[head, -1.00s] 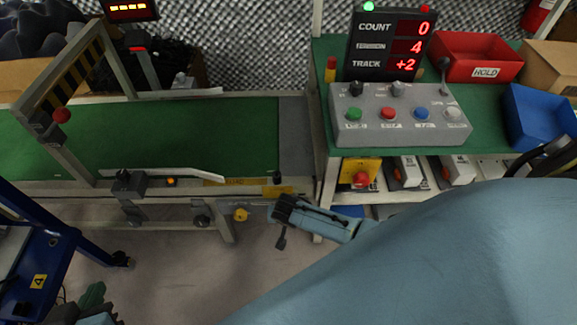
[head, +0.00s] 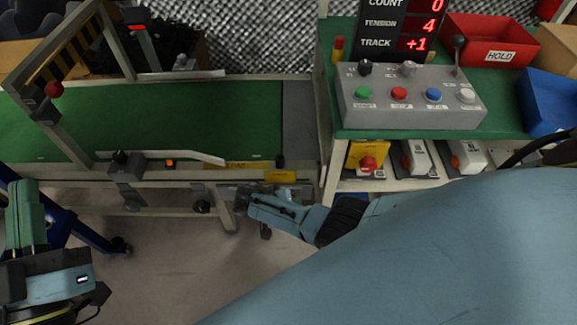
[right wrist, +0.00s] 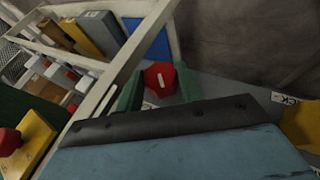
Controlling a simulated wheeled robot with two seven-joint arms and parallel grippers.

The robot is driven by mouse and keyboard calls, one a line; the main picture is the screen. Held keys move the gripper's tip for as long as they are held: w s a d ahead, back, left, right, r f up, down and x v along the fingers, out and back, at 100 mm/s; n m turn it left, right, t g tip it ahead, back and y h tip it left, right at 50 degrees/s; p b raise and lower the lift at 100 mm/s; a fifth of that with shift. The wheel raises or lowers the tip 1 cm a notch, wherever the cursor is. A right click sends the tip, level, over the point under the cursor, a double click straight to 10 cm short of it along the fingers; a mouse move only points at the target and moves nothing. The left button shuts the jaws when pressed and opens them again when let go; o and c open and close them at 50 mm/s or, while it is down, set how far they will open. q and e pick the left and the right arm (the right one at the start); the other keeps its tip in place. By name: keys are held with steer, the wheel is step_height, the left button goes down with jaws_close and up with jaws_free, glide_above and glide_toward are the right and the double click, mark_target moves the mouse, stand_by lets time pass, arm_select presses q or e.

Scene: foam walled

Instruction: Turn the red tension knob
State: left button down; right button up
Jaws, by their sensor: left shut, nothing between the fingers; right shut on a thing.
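The red tension knob (right wrist: 158,78) shows in the right wrist view, between the green fingers of my right gripper (right wrist: 160,84), which is shut on it. In the head view my right gripper (head: 243,198) is at the right end of the conveyor's front rail, and the knob is hidden there. My left gripper (head: 25,218) is at the lower left of the head view, shut and empty, apart from the conveyor (head: 232,124). The display (head: 397,28) reads tension 4 and track +1.
A grey control box (head: 410,108) with coloured buttons stands on the green-topped bench at right. Below it is a red stop button (head: 368,163) on a yellow box. A red bin (head: 490,38) and a blue bin (head: 548,100) stand farther right. A blue frame (head: 95,240) is at lower left.

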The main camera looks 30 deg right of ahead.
arm_select(q)
steer(key=shift+s+a+r+t+h+b, duration=0.15)
steer(key=shift+s+r+t+h+b, duration=0.15)
steer(key=shift+s+r+t+b, duration=0.35)
arm_select(e)
steer(key=shift+g+h, duration=0.3)
arm_select(q)
steer(key=shift+w+t, duration=0.15)
steer(key=shift+t, duration=0.1)
arm_select(e)
steer(key=o, duration=1)
arm_select(q)
step_height(320, 180, down, 10)
steer(key=w+a+g+y+p, duration=0.1)
steer(key=w+g+y+p, duration=0.2)
steer(key=g, duration=0.5)
steer(key=s+a+f+g+y+p, duration=0.2)
steer(key=s+f+g, duration=0.4)
steer(key=f, duration=0.3)
steer(key=shift+s+a+f+n+g+p, duration=0.3)
steer(key=shift+a+g+p, duration=0.3)
steer(key=shift+a+p, duration=0.25)
arm_select(e)
steer(key=v, duration=1.3)
steer(key=shift+a, duration=0.15)
